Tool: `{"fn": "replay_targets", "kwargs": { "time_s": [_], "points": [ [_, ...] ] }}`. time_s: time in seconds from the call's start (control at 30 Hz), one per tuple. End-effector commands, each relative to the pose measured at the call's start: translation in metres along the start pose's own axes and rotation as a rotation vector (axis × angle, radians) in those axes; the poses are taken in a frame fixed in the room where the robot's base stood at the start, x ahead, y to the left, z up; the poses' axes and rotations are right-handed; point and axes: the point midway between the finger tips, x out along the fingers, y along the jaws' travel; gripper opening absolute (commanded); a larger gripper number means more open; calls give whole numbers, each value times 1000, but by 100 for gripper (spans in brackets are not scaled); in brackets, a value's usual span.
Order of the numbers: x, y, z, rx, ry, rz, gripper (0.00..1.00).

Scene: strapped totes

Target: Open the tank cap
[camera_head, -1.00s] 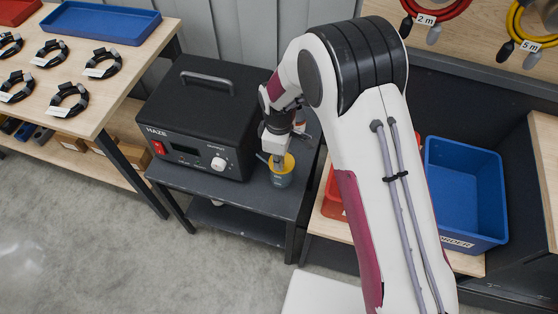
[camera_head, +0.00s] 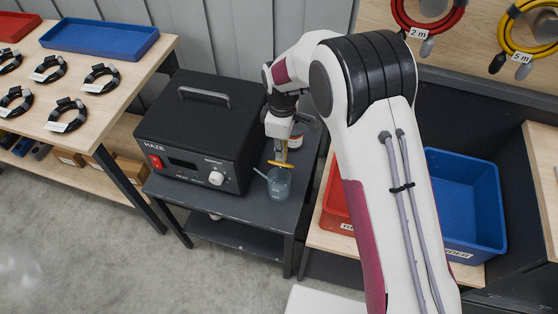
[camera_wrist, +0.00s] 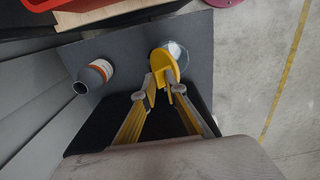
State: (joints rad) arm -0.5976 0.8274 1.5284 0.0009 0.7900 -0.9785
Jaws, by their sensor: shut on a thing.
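The yellow tank cap (camera_head: 280,164) is between the fingertips of my gripper (camera_head: 281,150), which is shut on it. The cap is off the tank and just above its mouth. The tank (camera_head: 279,186) is a small blue-grey, see-through container standing upright on the dark cart, with a thin pale piece at its left rim. In the wrist view, the round cap (camera_wrist: 164,64) with its raised grip sits between my yellow fingers (camera_wrist: 163,87). It partly covers the tank (camera_wrist: 179,54) behind it.
The black haze machine (camera_head: 205,125) stands left of the tank on the cart (camera_head: 225,203). A bottle with an orange label (camera_wrist: 98,73) stands close by, partly hidden by my arm in the head view. A red bin (camera_head: 335,205) and a blue bin (camera_head: 465,195) are to the right.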

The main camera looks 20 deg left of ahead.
Motion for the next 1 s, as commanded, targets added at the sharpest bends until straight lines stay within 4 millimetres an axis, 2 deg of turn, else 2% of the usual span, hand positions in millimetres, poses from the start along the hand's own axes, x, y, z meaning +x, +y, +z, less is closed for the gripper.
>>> {"fn": "replay_targets", "kwargs": {
  "time_s": [0.03,0.27,0.3,0.4,1.0],
  "points": [
    [14,11,4,7,2,12,0],
    [16,24,4,10,-1,2,1],
    [16,21,4,9,-2,-2,12],
    [16,19,3,8,-2,-5,22],
    [16,19,1,5,-1,-4,22]
  ]
}}
